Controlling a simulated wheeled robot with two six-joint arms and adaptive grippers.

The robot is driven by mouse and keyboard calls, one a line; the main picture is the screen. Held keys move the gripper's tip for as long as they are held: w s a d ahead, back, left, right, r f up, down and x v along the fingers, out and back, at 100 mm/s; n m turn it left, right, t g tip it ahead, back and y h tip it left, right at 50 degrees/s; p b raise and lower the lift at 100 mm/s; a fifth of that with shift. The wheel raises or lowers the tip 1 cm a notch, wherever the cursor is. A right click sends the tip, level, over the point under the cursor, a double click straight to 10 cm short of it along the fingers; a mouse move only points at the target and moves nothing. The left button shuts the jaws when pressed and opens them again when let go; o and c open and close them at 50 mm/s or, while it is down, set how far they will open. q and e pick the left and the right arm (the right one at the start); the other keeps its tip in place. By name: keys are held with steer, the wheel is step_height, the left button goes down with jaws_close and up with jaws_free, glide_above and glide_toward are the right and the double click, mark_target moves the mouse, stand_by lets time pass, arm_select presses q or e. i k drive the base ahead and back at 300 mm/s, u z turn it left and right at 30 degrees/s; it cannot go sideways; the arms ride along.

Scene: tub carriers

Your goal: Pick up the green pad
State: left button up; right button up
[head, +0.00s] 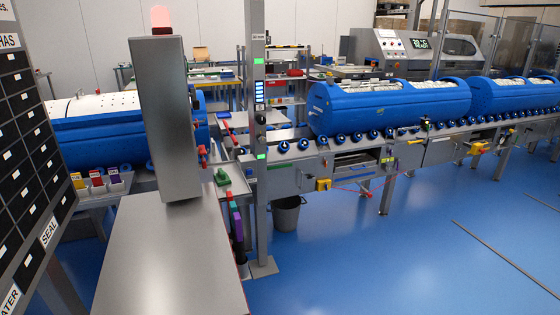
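A small green block (222,177), which may be the green pad, sits at the right of the grey cabinet, beside the steel post. Its exact shape is too small to tell. Red, green and purple strips (236,219) hang lower down, by the edge of the grey bench top. Neither of my grippers is in view.
A grey cabinet with a red lamp (164,120) and a bare bench top (165,265) fill the near left. A steel post (258,205) stands right of them. A roller conveyor (345,150) carries blue tubs (395,103). A bin (286,214) stands below. Blue floor (400,260) is mostly clear.

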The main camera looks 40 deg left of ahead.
mark_target(222, 177)
steer(key=u, duration=0.1)
steer(key=i, duration=1.95)
steer(key=u, duration=0.85)
steer(key=i, duration=1.15)
steer(key=u, duration=0.75)
